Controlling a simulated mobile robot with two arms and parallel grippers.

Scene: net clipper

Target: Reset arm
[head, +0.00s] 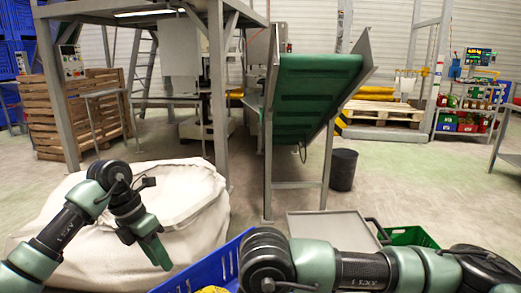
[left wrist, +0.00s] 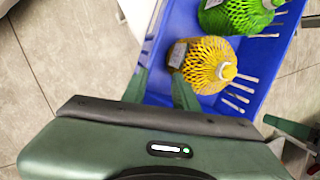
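My left arm comes in from the left in the head view, and its green gripper (head: 153,250) points down beside the white sack and left of the blue crate (head: 205,272). In the left wrist view the two green fingers (left wrist: 160,90) stand apart with nothing between them. Beyond them the blue crate (left wrist: 262,60) holds a yellow netted bag (left wrist: 205,65) and a green netted bag (left wrist: 238,14). My right arm (head: 350,268) reaches across the lower right of the head view. Its gripper is hidden or out of frame.
A large open white sack (head: 110,235) stands at the left. A grey tray-like surface (head: 330,228) and a green crate (head: 410,237) lie beyond my right arm. A green conveyor (head: 310,95) on a steel frame and a black bin (head: 342,170) stand farther back.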

